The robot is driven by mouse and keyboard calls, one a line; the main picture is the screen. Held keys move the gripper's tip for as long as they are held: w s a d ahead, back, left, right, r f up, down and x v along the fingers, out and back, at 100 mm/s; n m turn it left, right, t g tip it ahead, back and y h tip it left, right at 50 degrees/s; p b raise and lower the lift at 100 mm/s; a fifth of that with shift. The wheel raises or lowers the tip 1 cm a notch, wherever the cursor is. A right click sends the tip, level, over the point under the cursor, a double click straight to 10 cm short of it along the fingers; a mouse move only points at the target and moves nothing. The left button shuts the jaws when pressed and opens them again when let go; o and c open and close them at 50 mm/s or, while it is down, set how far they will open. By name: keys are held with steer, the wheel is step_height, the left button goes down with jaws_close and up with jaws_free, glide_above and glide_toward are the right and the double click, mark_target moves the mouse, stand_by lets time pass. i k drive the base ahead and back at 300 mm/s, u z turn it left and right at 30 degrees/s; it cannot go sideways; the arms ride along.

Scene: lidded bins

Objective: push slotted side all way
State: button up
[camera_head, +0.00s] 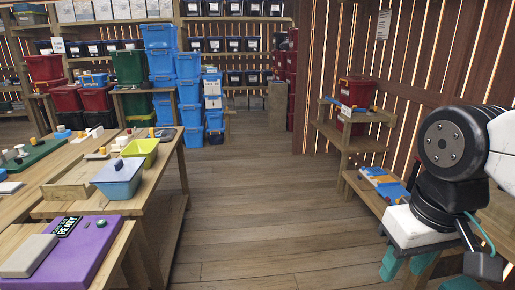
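I cannot make out a slotted side on anything in view. A blue bin with a grey-blue lid and small knob (118,172) stands on the wooden table at left. A yellow-green open bin (141,151) stands just behind it. A purple box (75,250) with a dark "READY" label and a grey block on top is at the lower left. My gripper (425,266), with teal fingers, hangs at the lower right, far from these bins. Its lower part is cut off by the frame edge, so its opening is unclear.
Stacked blue bins (188,92) and red and green bins stand behind the tables. A wooden shelf (352,140) with a red bin is at right, near my arm. The plank floor (255,195) between is clear.

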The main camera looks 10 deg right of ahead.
mark_target(376, 171)
steer(key=z, duration=0.05)
steer(key=i, duration=1.9)
steer(key=z, duration=0.5)
steer(key=i, duration=2)
steer(key=z, duration=0.6)
steer(key=i, duration=1.1)
steer(key=z, duration=0.15)
